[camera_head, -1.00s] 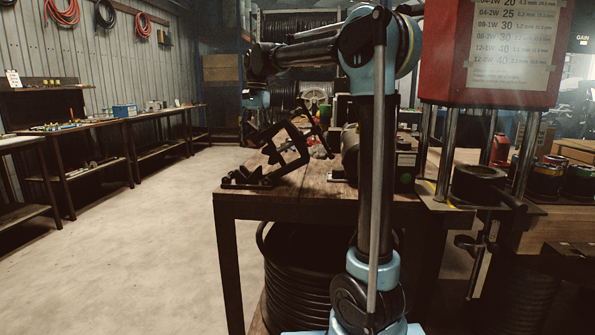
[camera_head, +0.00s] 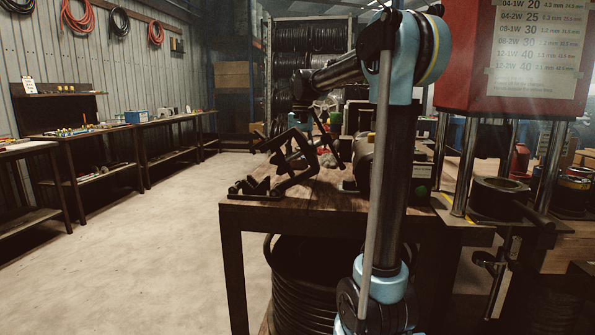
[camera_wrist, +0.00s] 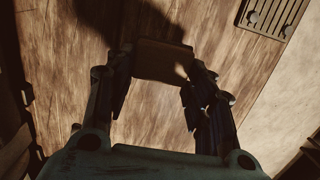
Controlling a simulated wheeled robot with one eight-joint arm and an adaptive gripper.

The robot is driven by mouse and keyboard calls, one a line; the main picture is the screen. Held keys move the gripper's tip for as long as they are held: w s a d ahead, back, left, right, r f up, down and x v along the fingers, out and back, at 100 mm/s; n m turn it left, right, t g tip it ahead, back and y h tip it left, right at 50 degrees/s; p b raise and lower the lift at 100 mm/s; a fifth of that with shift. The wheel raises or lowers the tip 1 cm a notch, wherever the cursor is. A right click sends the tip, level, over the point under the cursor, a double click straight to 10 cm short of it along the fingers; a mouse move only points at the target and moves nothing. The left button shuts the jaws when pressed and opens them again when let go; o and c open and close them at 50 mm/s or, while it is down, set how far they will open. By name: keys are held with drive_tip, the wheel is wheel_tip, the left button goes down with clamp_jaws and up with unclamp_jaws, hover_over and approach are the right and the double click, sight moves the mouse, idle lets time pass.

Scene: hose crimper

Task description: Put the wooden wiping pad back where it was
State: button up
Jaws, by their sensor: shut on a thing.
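The wooden wiping pad (camera_wrist: 162,60) shows in the wrist view as a flat brown block. It spans the gap between the two fingertips of my gripper (camera_wrist: 161,72), which is shut on it. The wooden tabletop (camera_wrist: 60,75) lies beneath; I cannot tell how high the pad is above it. In the head view the workbench (camera_head: 335,196) is in front of me.
A slotted dark plate (camera_wrist: 272,14) lies at the wrist view's upper right. A red crimping press (camera_head: 462,60) stands at the right. Coiled hose (camera_head: 300,295) is under the bench. Floor at left is clear.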

sight(299, 167)
drive_tip(key=shift+f, duration=2)
drive_tip(key=o, duration=1.6)
drive_tip(key=r, duration=0.8)
drive_tip(key=w+r, duration=0.1)
drive_tip(key=r, duration=0.3)
drive_tip(key=shift+d, duration=0.25)
